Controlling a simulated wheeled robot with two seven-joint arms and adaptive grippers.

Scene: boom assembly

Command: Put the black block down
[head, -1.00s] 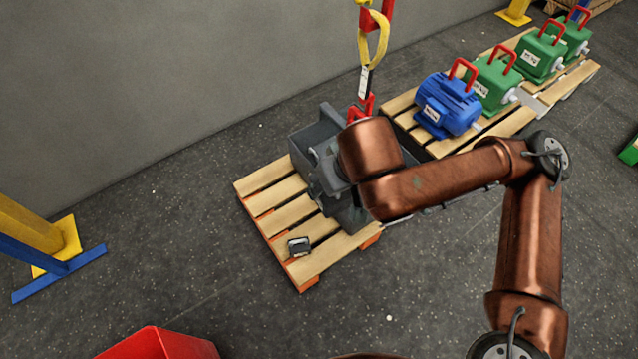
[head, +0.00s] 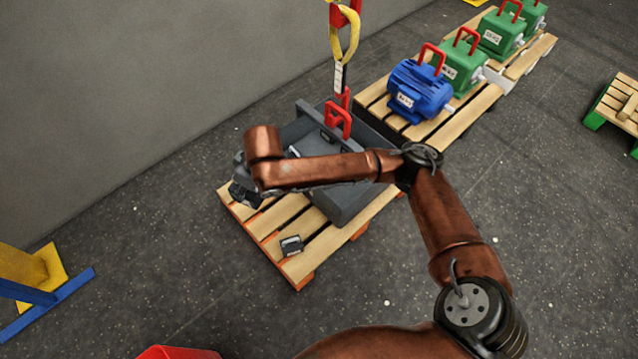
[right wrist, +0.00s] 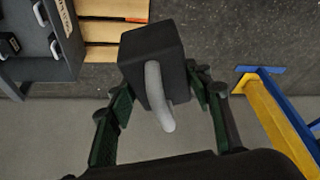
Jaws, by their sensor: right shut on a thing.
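A black block (right wrist: 150,55) with a curved light grey handle (right wrist: 158,95) is in my right gripper (right wrist: 160,92) in the right wrist view. The green-and-black fingers are shut on it from both sides. In the head view my right gripper (head: 244,188) is at the left end of the wooden pallet, left of the grey housing (head: 350,195). From there I cannot tell the held block clearly from the gripper. Another small dark block (head: 291,245) lies on the pallet's front slats. My left gripper is in neither view.
The pallet (head: 300,268) carries the large grey housing, with a red hook (head: 339,122) and yellow sling above it. A blue motor (head: 419,92) and green motors stand on pallets behind. A blue-and-yellow stand (head: 45,290) is at left. Floor between stand and pallet is clear.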

